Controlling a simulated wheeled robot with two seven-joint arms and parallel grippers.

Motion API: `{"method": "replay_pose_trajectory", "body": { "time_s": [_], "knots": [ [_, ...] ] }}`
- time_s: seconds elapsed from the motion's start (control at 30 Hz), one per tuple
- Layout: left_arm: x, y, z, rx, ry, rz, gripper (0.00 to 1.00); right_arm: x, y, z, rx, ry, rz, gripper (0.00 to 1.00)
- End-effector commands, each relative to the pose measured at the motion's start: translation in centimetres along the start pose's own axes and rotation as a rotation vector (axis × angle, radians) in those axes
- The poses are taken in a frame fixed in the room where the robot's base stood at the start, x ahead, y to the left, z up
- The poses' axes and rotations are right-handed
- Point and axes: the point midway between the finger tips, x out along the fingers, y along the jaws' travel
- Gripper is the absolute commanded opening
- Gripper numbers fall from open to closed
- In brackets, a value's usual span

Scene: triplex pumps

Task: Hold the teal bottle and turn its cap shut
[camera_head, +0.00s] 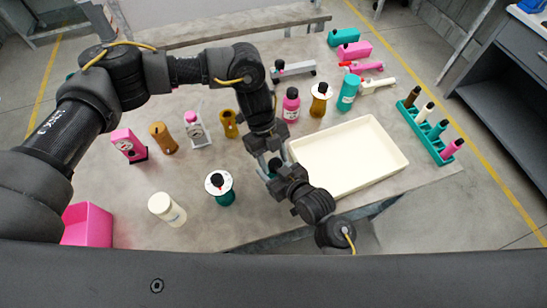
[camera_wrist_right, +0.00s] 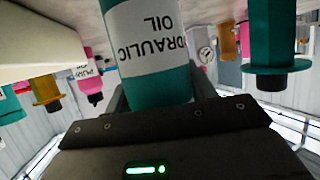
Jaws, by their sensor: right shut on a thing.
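The teal bottle (camera_wrist_right: 158,92) fills the middle of the right wrist view. It has a white label with "OIL" readable, inverted in that view. My right gripper (camera_head: 278,174) is shut on the bottle's body. In the head view only slivers of the bottle show between the two arms. My left gripper (camera_head: 265,148) is above it, pointing down at the bottle's upper end. The cap is hidden, and I cannot tell whether the left fingers are open, shut or touching it.
An empty cream tray (camera_head: 350,157) lies just right of the grippers. A pink bottle (camera_head: 291,104) and another teal bottle (camera_head: 348,92) stand behind. A teal rack (camera_head: 424,133) is far right.

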Motion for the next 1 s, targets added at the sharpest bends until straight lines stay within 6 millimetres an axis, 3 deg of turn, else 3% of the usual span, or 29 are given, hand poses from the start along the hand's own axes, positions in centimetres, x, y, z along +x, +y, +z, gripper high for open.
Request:
{"method": "replay_pose_trajectory", "body": {
  "time_s": [0.07, 0.33, 0.47, 0.8, 1.0],
  "knots": [
    [0.0, 0.0, 0.0, 0.0, 0.0, 0.0, 0.59, 0.0, 0.0, 0.1, 0.0, -0.001, -0.001, 0.23],
    [-0.1, 0.0, 0.0, -0.001, 0.0, -0.001, 0.59, 0.0, 0.0, 0.1, 0.0, -0.001, -0.001, 0.23],
    [-1.0, -0.1, 0.0, -0.001, -0.001, -0.004, 0.59, 0.0, 0.0, 0.1, 0.0, -0.001, -0.001, 0.23],
    [-7.7, -0.1, 0.1, -0.001, -0.002, -0.004, 0.59, 0.0, 0.0, 0.1, 0.0, -0.001, -0.001, 0.23],
    [-10.8, 0.0, 0.1, -0.002, -0.001, -0.001, 0.59, 0.0, 0.0, 0.1, 0.0, -0.002, -0.001, 0.23]
  ]
}}
